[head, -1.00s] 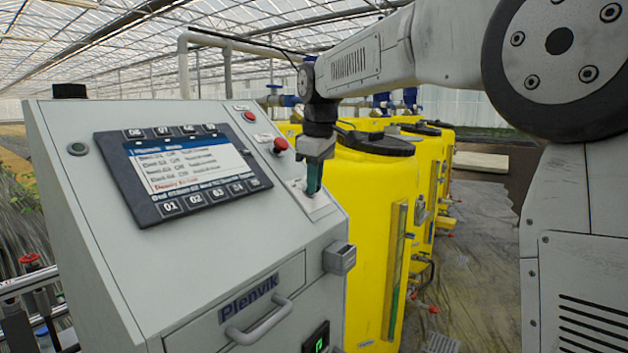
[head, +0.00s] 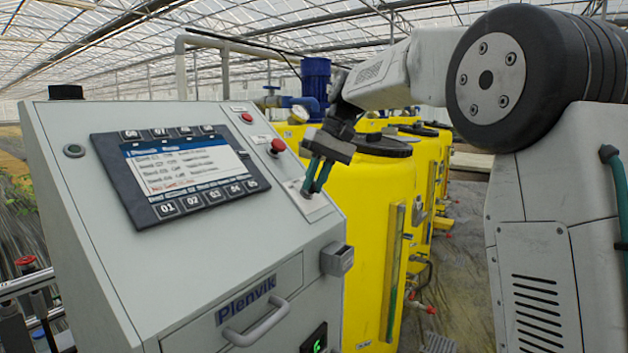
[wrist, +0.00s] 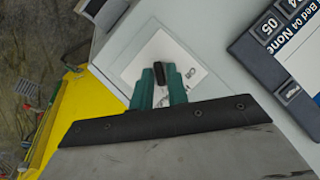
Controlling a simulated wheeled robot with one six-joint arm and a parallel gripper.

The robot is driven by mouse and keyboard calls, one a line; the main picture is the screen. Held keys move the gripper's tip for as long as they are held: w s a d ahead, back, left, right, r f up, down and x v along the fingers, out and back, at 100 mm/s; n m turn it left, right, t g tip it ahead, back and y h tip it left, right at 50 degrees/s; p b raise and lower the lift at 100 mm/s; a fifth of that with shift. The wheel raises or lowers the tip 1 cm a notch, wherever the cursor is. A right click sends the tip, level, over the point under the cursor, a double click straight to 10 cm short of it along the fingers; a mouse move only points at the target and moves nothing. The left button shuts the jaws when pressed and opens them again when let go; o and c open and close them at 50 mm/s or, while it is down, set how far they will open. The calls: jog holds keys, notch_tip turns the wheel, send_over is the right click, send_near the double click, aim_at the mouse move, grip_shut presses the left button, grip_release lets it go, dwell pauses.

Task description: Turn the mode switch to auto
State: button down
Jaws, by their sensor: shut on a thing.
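The mode switch (wrist: 159,72) is a small black knob on a white label plate (wrist: 190,75) on the sloping grey panel, to the right of the screen in the head view. My gripper (wrist: 160,84) has its two green fingers on either side of the knob, shut on it. In the head view my gripper (head: 312,190) reaches down to the plate (head: 306,205) from the upper right, tilted. The plate's lettering is too small and partly covered, so I cannot read the switch position.
The control cabinet (head: 110,250) carries a screen unit (head: 180,165), a red button (head: 278,146) above the switch and a grey box (head: 337,259) on its right edge. Yellow tanks (head: 365,210) stand close on the right, behind my gripper.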

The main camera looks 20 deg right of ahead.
jog(key=shift+d+f+m+y, duration=0.1)
jog(key=shift+f+m+y, duration=0.2)
jog(key=shift+m+y, duration=0.3)
dwell(0.3)
jog(key=c, duration=1.5)
grip_release()
jog(key=shift+c, duration=0.2)
jog(key=shift+r, duration=0.1)
jog(key=shift+r, duration=0.15)
jog(key=v, duration=0.7)
jog(key=shift+d+r, duration=0.15)
jog(key=shift+r, duration=0.1)
jog(key=shift+w+m, duration=0.1)
jog(key=shift+m, duration=0.2)
